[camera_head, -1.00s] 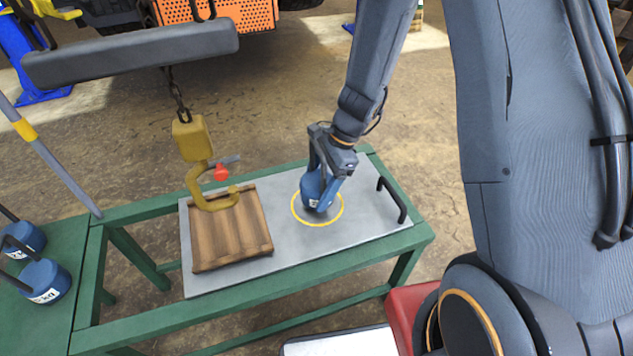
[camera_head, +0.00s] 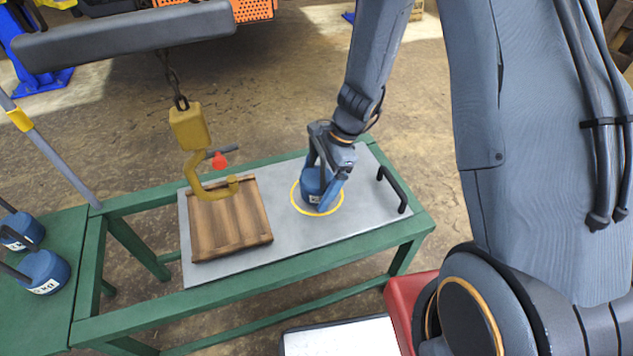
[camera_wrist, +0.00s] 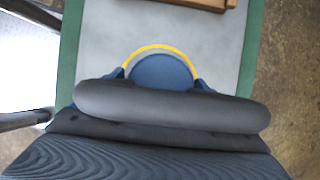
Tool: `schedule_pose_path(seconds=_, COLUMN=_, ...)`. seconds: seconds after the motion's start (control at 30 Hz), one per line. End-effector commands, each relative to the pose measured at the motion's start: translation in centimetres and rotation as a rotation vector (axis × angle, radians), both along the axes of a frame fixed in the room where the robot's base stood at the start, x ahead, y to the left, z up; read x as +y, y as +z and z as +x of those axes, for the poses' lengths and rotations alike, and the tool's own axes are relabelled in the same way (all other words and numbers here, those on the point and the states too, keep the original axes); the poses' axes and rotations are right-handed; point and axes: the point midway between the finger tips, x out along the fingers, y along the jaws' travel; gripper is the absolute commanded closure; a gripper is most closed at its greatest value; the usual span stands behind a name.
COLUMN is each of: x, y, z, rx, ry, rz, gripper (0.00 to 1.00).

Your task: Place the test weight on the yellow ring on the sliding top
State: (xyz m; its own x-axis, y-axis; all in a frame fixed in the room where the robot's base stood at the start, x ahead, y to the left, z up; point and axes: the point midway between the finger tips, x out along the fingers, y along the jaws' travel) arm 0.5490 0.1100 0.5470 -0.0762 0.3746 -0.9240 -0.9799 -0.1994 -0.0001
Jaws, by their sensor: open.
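The blue test weight (camera_head: 311,181) stands on the grey sliding top, inside the yellow ring (camera_head: 341,201). The ring's edge shows around its base. My gripper (camera_head: 325,190) is around the weight from above, with its jaws open. In the wrist view the weight's round blue top (camera_wrist: 162,72) lies between my fingertips, and the yellow ring (camera_wrist: 160,47) curves around its far side.
A wooden pallet (camera_head: 229,218) lies on the left of the sliding top, under a yellow hook (camera_head: 195,150) hanging from a grey beam (camera_head: 125,38). Two more blue weights (camera_head: 45,270) stand on the green bench at left. A red box (camera_head: 405,300) stands at the front right.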

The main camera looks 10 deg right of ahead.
Motion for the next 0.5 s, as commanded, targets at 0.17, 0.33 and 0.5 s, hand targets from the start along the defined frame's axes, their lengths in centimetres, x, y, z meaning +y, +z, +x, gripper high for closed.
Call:
schedule_pose_path(seconds=0.17, x=-0.1, y=0.5, z=0.0, rx=-0.001, ry=0.0, rz=0.0, gripper=0.1)
schedule_pose_path(seconds=0.33, x=-1.0, y=2.9, z=0.3, rx=-0.004, ry=-0.002, rz=0.0, gripper=0.1)
schedule_pose_path(seconds=0.5, x=-2.4, y=6.3, z=0.6, rx=-0.004, ry=-0.001, rz=0.001, gripper=0.1)
